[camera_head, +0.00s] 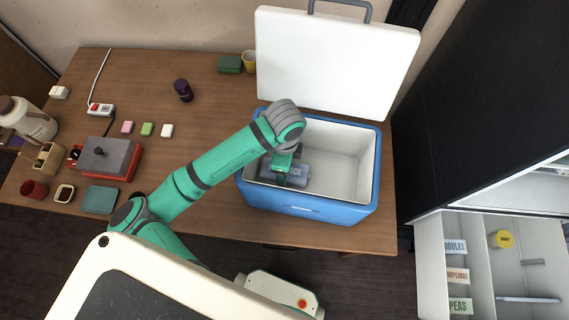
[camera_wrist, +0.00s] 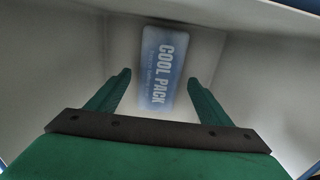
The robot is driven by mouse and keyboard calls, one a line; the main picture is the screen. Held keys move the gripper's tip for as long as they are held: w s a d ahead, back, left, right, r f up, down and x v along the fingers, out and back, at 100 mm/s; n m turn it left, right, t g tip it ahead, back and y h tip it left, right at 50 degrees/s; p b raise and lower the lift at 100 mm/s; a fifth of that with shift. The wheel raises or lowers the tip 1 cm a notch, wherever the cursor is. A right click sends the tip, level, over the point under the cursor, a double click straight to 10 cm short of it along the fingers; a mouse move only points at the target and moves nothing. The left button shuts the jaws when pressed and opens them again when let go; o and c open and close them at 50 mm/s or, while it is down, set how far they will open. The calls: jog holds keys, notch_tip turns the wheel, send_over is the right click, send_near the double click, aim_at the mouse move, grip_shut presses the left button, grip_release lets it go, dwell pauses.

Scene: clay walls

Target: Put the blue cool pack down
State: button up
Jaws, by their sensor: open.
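The blue cool pack (camera_wrist: 162,72) lies on the floor of the cooler, with its printed face up. In the head view it (camera_head: 298,173) shows only in part, behind my gripper. The blue cooler box (camera_head: 310,207) stands on the table with its white lid (camera_head: 338,62) raised. My gripper (camera_wrist: 160,82) is open inside the left part of the cooler and points down. In the wrist view its fingers stand apart on either side of the pack's near part. No contact between fingers and pack can be made out.
The cooler's right half is empty, and its walls rise around my gripper. The wooden table (camera_head: 215,105) has a purple jar (camera_head: 183,90) and a yellow cup (camera_head: 249,61). An open drawer (camera_head: 480,295) with food boxes (camera_head: 458,275) juts out at the right.

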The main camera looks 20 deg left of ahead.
notch_tip(320, 180, up, 13)
dwell(0.6)
dwell(0.4)
